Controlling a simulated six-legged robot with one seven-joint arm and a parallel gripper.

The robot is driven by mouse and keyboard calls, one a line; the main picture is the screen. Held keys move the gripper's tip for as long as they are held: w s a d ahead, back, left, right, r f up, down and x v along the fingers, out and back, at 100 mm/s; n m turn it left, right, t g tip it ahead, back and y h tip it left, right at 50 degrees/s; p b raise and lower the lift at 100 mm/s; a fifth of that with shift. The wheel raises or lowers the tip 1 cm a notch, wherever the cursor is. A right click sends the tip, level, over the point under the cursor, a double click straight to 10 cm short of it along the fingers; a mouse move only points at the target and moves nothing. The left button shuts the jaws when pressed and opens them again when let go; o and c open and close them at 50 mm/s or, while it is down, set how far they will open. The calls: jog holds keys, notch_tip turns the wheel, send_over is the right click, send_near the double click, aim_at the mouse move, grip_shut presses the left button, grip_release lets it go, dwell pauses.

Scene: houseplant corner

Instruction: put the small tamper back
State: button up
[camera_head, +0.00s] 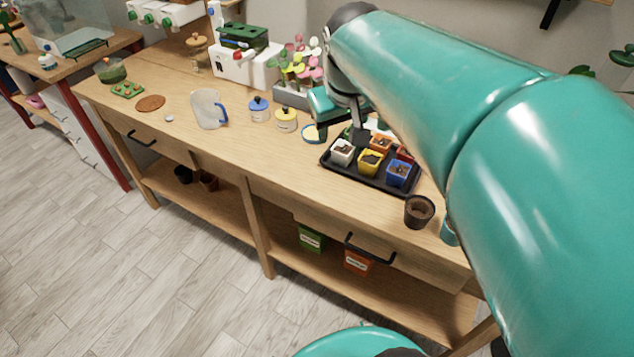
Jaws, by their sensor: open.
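My gripper (343,127) is over the workbench, at the back left edge of a black tray (347,175) of small pots. Its jaws are open, and the arm partly hides them. I cannot make out the small tamper for sure; it may be hidden behind my gripper or arm. A small round dish with a pale yellow top (312,134) lies just left of my gripper.
The tray holds white (342,152), yellow (369,163) and blue (397,174) pots, among others. A brown pot (419,211) stands to its right. Blue-lidded (259,110) and yellow-lidded (286,121) jars and a clear jug (207,110) stand left.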

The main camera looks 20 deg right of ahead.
jog(key=s+a+f, duration=0.2)
jog(key=s+a, duration=0.1)
jog(key=s, duration=0.3)
jog(key=s+a+f+t+y, duration=0.1)
jog(key=s+a+f, duration=0.2)
jog(key=s, duration=0.3)
jog(key=shift+a, duration=0.65)
